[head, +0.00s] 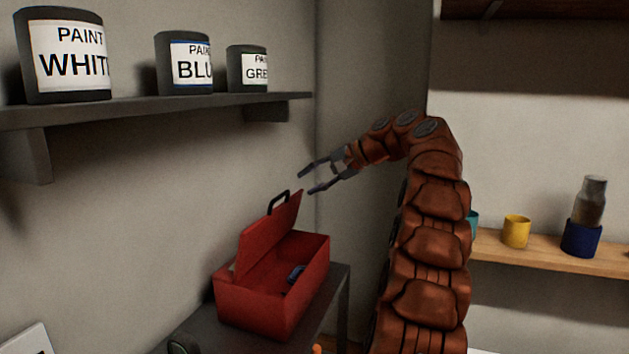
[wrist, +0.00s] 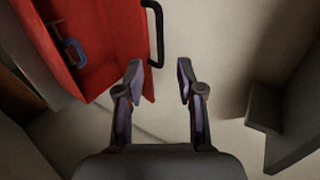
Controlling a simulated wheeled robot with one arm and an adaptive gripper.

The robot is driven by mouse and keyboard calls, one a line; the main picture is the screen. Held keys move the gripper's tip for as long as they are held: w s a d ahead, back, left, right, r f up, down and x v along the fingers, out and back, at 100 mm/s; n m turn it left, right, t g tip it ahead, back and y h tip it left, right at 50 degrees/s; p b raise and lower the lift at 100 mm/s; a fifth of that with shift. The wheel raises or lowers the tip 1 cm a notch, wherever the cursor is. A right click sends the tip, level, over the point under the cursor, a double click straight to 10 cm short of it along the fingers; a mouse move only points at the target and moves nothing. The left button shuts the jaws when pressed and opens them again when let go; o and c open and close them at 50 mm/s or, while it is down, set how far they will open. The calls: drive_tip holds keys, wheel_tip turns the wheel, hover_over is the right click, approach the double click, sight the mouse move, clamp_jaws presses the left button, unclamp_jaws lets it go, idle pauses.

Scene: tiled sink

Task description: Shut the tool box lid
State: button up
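The red tool box (head: 265,301) stands on a dark grey bench below the wall shelf. Its lid (head: 268,238) is raised, leaning toward the wall, with a black handle (head: 278,202) at its top edge.
A wall shelf (head: 150,106) with paint cans (head: 185,63) is above the box at left; its underside limits room there. The bench (head: 328,296) is narrow. At right, a wooden shelf (head: 560,256) holds a yellow cup (head: 516,231) and a blue cup (head: 581,239).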

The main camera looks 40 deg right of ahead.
sight(283, 196)
drive_tip(key=shift+b+x, duration=1.35)
drive_tip(key=shift+x, duration=4.2)
drive_tip(key=shift+d, duration=0.2)
drive_tip(key=shift+c, duration=0.2)
clamp_jaws()
drive_tip(key=shift+f, duration=0.1)
